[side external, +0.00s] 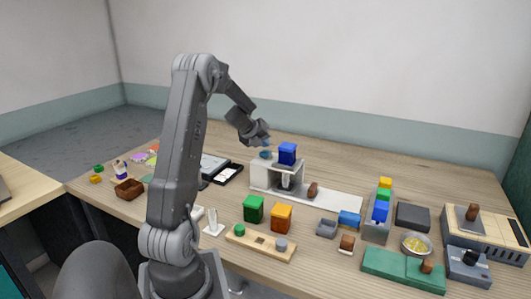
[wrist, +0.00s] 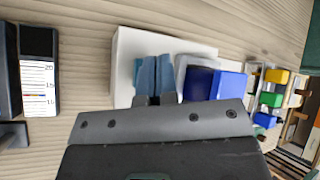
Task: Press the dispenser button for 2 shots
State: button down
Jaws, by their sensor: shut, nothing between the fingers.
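The dispenser (side external: 262,174) is a white and grey block on a long white base in the side external view, with a blue cube-like part (side external: 287,150) on its top right. Its white top also shows in the wrist view (wrist: 128,60), with the blue part (wrist: 229,84) to the right. My gripper (side external: 265,154) points down at the left part of the dispenser's top. Its blue fingers (wrist: 155,78) are together with nothing between them, over the white top. I cannot tell whether the tips touch it.
A brown piece (side external: 312,190) stands on the white base right of the dispenser. Green (side external: 253,208) and orange (side external: 281,217) blocks stand in front. A dark object with a numbered white scale (wrist: 38,85) lies to the left in the wrist view.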

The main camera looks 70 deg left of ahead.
aim_at(264, 151)
jog(key=shift+r, duration=0.25)
jog(key=shift+r, duration=2.4)
